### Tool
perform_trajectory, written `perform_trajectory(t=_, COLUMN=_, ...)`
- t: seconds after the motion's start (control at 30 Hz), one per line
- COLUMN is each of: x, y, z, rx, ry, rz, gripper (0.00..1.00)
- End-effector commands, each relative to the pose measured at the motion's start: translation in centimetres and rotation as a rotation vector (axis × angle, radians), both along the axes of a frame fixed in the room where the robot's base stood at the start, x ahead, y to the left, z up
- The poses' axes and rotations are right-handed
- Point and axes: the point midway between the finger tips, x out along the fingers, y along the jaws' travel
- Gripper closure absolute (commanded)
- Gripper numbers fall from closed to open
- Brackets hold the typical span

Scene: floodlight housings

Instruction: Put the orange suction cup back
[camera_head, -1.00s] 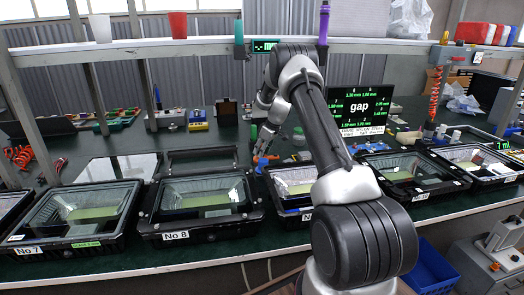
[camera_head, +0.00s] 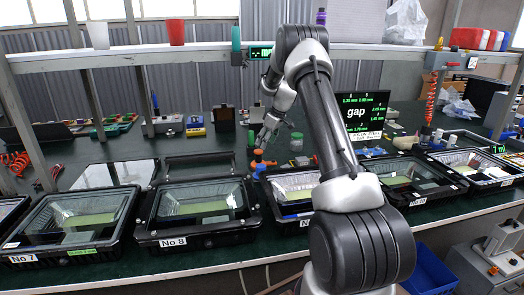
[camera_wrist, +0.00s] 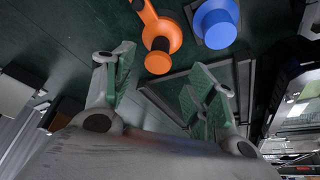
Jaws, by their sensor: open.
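The orange suction cup (camera_head: 258,156) is on the dark green bench top, behind the row of floodlight housings. It also shows in the wrist view (camera_wrist: 153,27), with a long handle and round end, beyond my fingertips. A blue suction cup (camera_wrist: 216,24) is beside it; its blue part (camera_head: 259,168) shows just in front of the orange in the head view. My gripper (camera_head: 268,139) is just above and behind the orange cup. In the wrist view my gripper (camera_wrist: 160,78) is open, with nothing between its fingers.
Floodlight housing No 8 (camera_head: 200,238) and another housing (camera_head: 292,187) stand in front of the cups. A gap screen (camera_head: 361,113) stands to the right of my arm. A shelf (camera_head: 190,52) runs above the bench. Small green-topped items (camera_head: 296,142) are to the right of my gripper.

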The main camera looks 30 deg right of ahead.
Motion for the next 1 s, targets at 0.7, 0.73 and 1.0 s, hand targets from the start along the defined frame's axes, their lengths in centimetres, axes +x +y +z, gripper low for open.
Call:
perform_trajectory(t=0.7, x=-20.0, y=10.6, z=21.7, rx=-0.007, ry=0.037, rz=-0.198, gripper=0.44)
perform_trajectory(t=0.73, x=-21.8, y=11.2, z=22.5, rx=-0.008, ry=0.039, rz=-0.214, gripper=0.44)
perform_trajectory(t=1.0, x=-38.5, y=14.9, z=24.2, rx=-0.010, ry=0.034, rz=-0.375, gripper=0.44)
